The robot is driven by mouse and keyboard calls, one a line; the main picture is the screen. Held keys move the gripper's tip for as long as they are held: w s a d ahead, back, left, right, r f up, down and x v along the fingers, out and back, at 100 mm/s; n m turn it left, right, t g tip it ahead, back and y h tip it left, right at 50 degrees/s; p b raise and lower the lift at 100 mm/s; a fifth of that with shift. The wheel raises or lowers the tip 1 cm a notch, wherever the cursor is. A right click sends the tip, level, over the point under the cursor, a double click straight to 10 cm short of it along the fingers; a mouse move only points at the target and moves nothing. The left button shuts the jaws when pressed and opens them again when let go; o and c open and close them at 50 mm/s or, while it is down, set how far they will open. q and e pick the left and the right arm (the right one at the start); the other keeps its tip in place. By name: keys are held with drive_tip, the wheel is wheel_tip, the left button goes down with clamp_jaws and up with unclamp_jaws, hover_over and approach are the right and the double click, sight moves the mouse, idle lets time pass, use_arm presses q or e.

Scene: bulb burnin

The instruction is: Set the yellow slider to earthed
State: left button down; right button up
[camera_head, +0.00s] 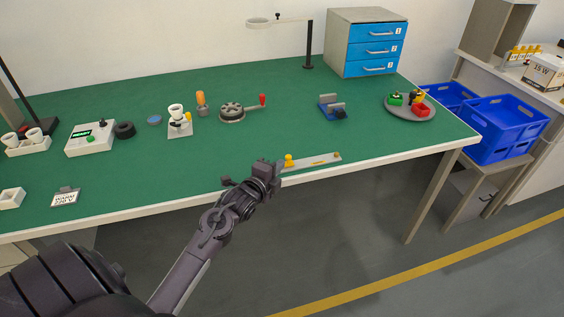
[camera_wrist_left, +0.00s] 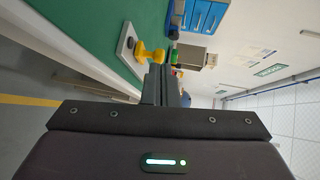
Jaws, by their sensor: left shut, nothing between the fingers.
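The yellow slider knob (camera_head: 289,160) stands near the left end of a pale slider plate (camera_head: 322,161) on the bench's front edge. In the left wrist view the yellow knob (camera_wrist_left: 151,54) shows just ahead of the fingers, on its pale plate (camera_wrist_left: 127,43). My left gripper (camera_head: 272,167) is shut and empty, close to the knob on its left side in the head view. I cannot tell whether the fingers touch the knob. The plate's left end is hidden behind my gripper. My right gripper is not in view.
The green bench (camera_head: 230,160) carries a clamp-like blue fixture (camera_head: 332,107), a round grey device with a red-knobbed lever (camera_head: 232,111) and a grey plate (camera_head: 409,108) of coloured parts. A blue drawer cabinet (camera_head: 368,48) stands at the back. The bench around the slider is clear.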

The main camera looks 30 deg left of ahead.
use_arm(q)
drive_tip(key=shift+x, duration=1.35)
drive_tip(key=w+d+b, duration=0.1)
drive_tip(key=w+d, duration=0.2)
drive_tip(key=w+d+b, duration=0.1)
drive_tip(key=w+d, duration=0.2)
drive_tip(key=w, duration=0.1)
drive_tip(key=w+d+b, duration=0.2)
drive_tip(key=w+d, duration=0.1)
drive_tip(key=shift+w, duration=0.25)
drive_tip(key=shift+r, duration=0.1)
